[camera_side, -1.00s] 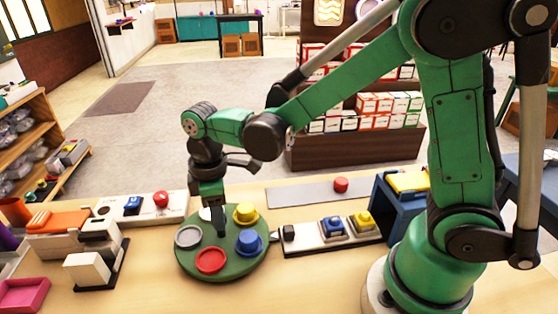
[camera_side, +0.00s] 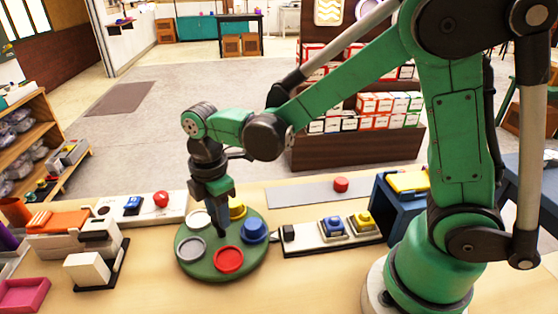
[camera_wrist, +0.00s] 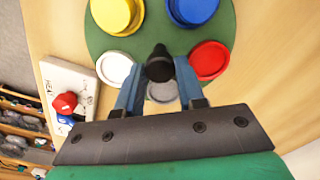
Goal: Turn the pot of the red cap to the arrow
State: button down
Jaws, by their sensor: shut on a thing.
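A round green turntable (camera_side: 215,270) carries the red pot (camera_side: 228,260) at its front, with the blue pot (camera_side: 254,231) to its right and the yellow pot (camera_side: 237,209) behind. The white pot (camera_side: 199,219) and grey pot (camera_side: 190,248) are on the left. My gripper (camera_side: 219,228) points down over the middle of the turntable. In the wrist view, my gripper (camera_wrist: 159,88) is shut on the dark centre knob (camera_wrist: 159,64); the red pot (camera_wrist: 209,60) is to the right. A red cap (camera_side: 341,184) sits on a grey strip.
A white tray (camera_side: 315,243) with blue and yellow pieces stands right of the turntable. A white panel (camera_side: 178,213) with a red button is behind left. Boxy white items (camera_side: 87,270) stand at left. The table in front is clear.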

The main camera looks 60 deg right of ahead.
jog(key=shift+a+n, duration=0.1)
jog(key=shift+n, duration=7.8)
jog(key=c, duration=0.5)
grip_release()
